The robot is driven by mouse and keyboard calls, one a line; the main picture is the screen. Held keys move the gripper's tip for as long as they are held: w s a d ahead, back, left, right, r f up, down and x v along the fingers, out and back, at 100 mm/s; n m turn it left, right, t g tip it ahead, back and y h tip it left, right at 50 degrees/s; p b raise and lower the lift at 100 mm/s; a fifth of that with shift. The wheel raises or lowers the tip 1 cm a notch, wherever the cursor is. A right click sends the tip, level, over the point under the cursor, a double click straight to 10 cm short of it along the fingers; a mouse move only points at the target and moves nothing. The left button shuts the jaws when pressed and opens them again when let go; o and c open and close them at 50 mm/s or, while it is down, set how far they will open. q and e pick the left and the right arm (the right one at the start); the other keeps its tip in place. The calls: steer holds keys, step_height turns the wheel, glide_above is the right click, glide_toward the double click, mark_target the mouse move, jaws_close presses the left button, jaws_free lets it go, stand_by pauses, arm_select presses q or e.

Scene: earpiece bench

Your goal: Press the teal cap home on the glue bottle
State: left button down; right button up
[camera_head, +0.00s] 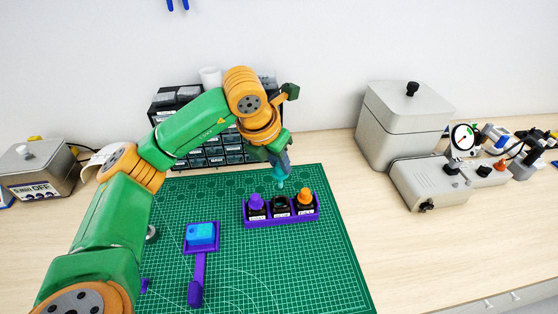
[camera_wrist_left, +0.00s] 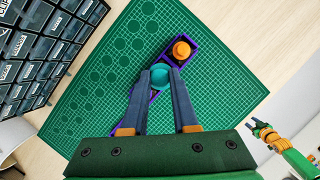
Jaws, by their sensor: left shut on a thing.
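My left gripper (camera_head: 279,165) is shut on the teal cap (camera_head: 281,184). It holds the cap just above the middle bottle (camera_head: 281,203) in the purple rack (camera_head: 283,220). That bottle has an open black top and a white label too small to read surely. In the left wrist view, the teal cap (camera_wrist_left: 160,77) sits between the two fingertips (camera_wrist_left: 161,74). The cap hides the bottle under it there, so I cannot tell if they touch. My right gripper (camera_wrist_left: 262,128) shows small at the right of the wrist view, away from the rack.
A purple-capped bottle (camera_head: 256,203) and an orange-capped bottle (camera_head: 305,200) flank the middle one. A blue block (camera_head: 201,233) lies on a purple paddle (camera_head: 197,270). Drawers (camera_head: 215,155) stand behind, grey machines (camera_head: 400,120) to the right. The green mat (camera_head: 320,270) is clear in front.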

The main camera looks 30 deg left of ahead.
arm_select(q)
steer(key=b, duration=0.8)
glide_above(284, 201)
steer(key=s, duration=0.2)
step_height(284, 201, down, 10)
steer(key=shift+s+a+r, duration=0.1)
steer(key=shift+r, duration=0.05)
steer(key=shift+s+f+b, duration=0.15)
steer(key=shift+f+b, duration=0.25)
steer(key=shift+b, duration=0.15)
stand_by(0.7)
steer(key=c, duration=0.6)
jaws_free()
steer(key=v, duration=0.7)
steer(key=shift+b, duration=0.4)
